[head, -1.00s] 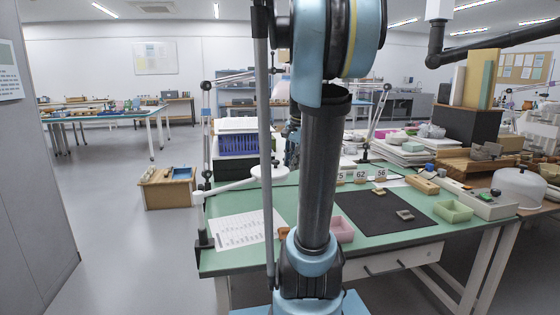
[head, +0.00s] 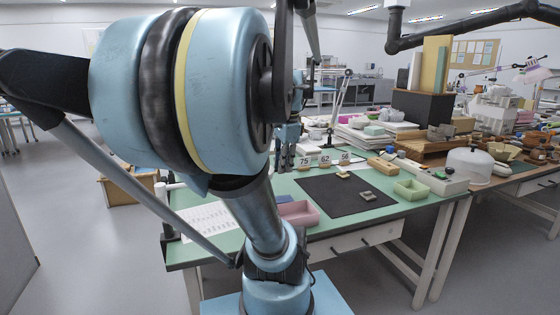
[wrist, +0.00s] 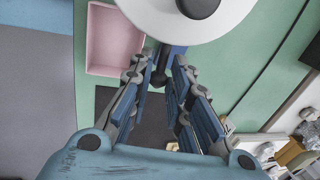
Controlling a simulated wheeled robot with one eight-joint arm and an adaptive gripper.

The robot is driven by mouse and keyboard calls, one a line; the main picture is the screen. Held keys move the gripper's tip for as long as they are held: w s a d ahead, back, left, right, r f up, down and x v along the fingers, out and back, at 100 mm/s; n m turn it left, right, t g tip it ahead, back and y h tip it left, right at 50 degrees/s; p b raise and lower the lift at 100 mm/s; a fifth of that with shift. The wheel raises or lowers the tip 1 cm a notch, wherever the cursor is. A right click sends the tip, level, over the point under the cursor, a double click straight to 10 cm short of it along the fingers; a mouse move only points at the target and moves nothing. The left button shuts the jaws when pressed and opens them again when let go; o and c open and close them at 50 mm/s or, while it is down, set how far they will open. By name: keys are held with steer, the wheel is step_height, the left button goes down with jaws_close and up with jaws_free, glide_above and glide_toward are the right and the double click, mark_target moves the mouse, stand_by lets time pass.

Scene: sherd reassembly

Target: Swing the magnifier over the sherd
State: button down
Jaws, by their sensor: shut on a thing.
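In the wrist view my gripper (wrist: 160,72) is shut on a short dark handle at the rim of the magnifier (wrist: 222,28), a white round head with a black cap. In the head view my arm hides the magnifier head; part of its white stand (head: 163,195) shows at the table's left edge. A grey-olive sherd (head: 367,196) lies on the dark mat (head: 325,208), with a smaller beige sherd (head: 343,175) behind it. The mat also shows between my fingers in the wrist view (wrist: 152,128). The magnifier head is beyond the mat there, beside the pink tray (wrist: 113,42).
The pink tray (head: 298,213) stands left of the mat and a green tray (head: 411,190) right of it. Number cards (head: 325,161) stand behind the mat. A control box (head: 430,175) and white dome (head: 469,167) are at right. A printed sheet (head: 208,218) lies at left.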

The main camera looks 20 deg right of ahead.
steer(key=shift+s+a+m, duration=0.15)
steer(key=shift+s+m, duration=0.15)
steer(key=shift+s, duration=0.55)
steer(key=c, duration=1.7)
jaws_free()
steer(key=shift+r, duration=0.1)
step_height(320, 180, up, 12)
steer(key=s, duration=0.2)
steer(key=shift+f, duration=0.2)
steer(key=shift+s, duration=0.1)
